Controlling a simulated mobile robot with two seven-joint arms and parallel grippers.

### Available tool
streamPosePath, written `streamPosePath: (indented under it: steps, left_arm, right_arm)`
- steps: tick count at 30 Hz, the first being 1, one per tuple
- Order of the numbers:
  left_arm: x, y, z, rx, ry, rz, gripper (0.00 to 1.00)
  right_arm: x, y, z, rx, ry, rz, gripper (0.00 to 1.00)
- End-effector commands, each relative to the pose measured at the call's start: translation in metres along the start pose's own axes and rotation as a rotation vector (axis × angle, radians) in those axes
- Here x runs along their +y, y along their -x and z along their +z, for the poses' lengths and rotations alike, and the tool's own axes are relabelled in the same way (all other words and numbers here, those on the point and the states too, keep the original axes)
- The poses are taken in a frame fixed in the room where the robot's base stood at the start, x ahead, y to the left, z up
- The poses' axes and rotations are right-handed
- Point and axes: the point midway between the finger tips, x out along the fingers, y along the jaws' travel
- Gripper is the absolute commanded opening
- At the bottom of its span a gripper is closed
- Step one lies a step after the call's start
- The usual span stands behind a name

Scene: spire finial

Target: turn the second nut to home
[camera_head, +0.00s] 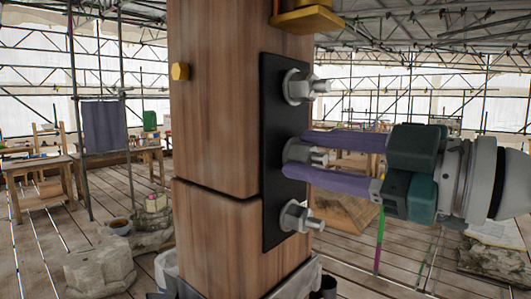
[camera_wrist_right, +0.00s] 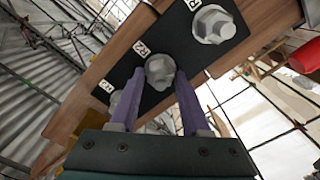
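A black plate (camera_head: 272,150) on the wooden post carries three grey nuts in a column. The upper nut (camera_head: 298,87) and lower nut (camera_head: 297,217) are clear in the head view. The second nut (camera_head: 318,156) is partly hidden by my right gripper (camera_head: 296,153). In the right wrist view the second nut (camera_wrist_right: 160,71) is beside the label R2, between the purple fingertips (camera_wrist_right: 158,78). The fingers are apart, one on each side of the nut, with what looks like a narrow gap. Contact cannot be told for certain. My left gripper is not in view.
The wooden post (camera_head: 215,110) has a horizontal joint line and a brass-coloured bolt head (camera_head: 180,71) on its left face. A yellow bracket (camera_head: 308,20) juts out above the plate. Stone blocks (camera_head: 99,270) and work tables (camera_head: 38,165) stand farther back.

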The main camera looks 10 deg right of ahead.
Motion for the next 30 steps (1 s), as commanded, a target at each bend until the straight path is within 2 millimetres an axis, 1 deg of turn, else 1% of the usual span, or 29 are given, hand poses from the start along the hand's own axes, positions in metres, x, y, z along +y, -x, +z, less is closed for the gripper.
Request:
streamPosePath:
  steps: [1,9,12,23,30]
  left_arm:
    - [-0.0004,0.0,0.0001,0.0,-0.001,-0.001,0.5]
    - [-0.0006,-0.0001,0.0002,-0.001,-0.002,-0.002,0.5]
    - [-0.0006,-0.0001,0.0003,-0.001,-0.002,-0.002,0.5]
    - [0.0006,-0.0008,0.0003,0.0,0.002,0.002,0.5]
    - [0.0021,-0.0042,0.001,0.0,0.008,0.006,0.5]
  right_arm:
    - [0.0,0.0001,0.0,0.0,0.0,0.0,0.4]
    - [0.0001,0.0002,0.0,0.0,0.0,0.0,0.1]
    - [0.0001,0.0002,-0.0001,0.0,0.0,0.0,0.0]
    - [0.0001,0.0002,0.0001,0.0,-0.015,0.0,0.0]
    - [0.0001,0.0003,0.0005,0.001,-0.117,0.0,0.0]
